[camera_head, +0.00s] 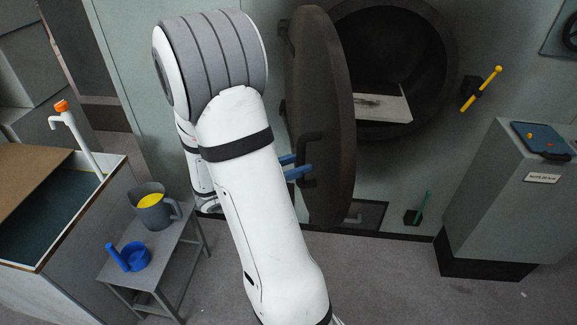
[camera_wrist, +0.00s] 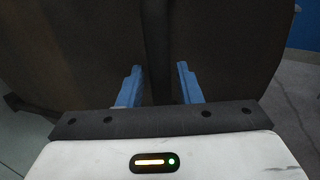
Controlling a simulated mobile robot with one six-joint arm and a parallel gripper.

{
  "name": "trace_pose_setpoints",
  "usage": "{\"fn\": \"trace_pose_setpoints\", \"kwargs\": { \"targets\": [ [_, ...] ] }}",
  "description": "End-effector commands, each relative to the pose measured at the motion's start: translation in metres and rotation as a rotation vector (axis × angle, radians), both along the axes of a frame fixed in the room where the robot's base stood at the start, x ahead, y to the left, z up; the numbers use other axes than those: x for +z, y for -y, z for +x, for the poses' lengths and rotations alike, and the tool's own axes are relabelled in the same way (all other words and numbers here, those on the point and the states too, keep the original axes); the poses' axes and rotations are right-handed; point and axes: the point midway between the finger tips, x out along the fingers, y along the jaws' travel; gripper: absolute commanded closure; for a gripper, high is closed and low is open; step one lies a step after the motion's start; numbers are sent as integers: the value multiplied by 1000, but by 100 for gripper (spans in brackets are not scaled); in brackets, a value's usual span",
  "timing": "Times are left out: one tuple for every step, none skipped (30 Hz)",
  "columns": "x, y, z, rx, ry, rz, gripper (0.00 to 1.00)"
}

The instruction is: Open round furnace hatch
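The round furnace hatch (camera_head: 325,100) is a thick dark disc, swung far out from the dark round furnace opening (camera_head: 405,50) and seen at a steep angle. A dark bar handle (camera_head: 309,150) stands on its outer face. My gripper (camera_head: 302,166) is at this handle, with two blue fingers pointing at the hatch face. In the wrist view my gripper (camera_wrist: 160,75) has its fingers apart, and the dark upright handle bar (camera_wrist: 157,45) shows between and beyond them. I see no finger pressed on the bar. The hatch face fills most of the wrist view.
A light slab (camera_head: 385,103) lies in the opening. A yellow lever (camera_head: 482,88) is on the wall to its right, with a grey console (camera_head: 515,195) beyond. At left, a small table (camera_head: 172,258) bears a grey jug (camera_head: 152,212) and a blue cup (camera_head: 134,257) beside a tank (camera_head: 60,215).

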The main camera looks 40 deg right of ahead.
Motion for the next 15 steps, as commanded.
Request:
{"fn": "trace_pose_setpoints", "kwargs": {
  "targets": [
    [0,0,0,1,0,0,72],
    [0,-1,0,1,0,0,75],
    [0,0,0,1,0,0,78],
    [0,-1,0,1,0,0,81],
    [0,-1,0,1,0,0,83],
    [0,-1,1,1,0,0,86],
    [0,-1,1,1,1,0,89],
    [0,-1,1,1,1,0,91],
    [0,-1,1,1,1,0,95],
    [0,-1,1,2,1,0,97],
    [0,-1,1,2,1,0,99],
    [0,-1,1,2,1,0,100],
    [0,-1,1,2,1,0,100],
    [0,-2,2,3,1,0,100],
    [1,-3,4,4,1,0,100]
  ]
}}
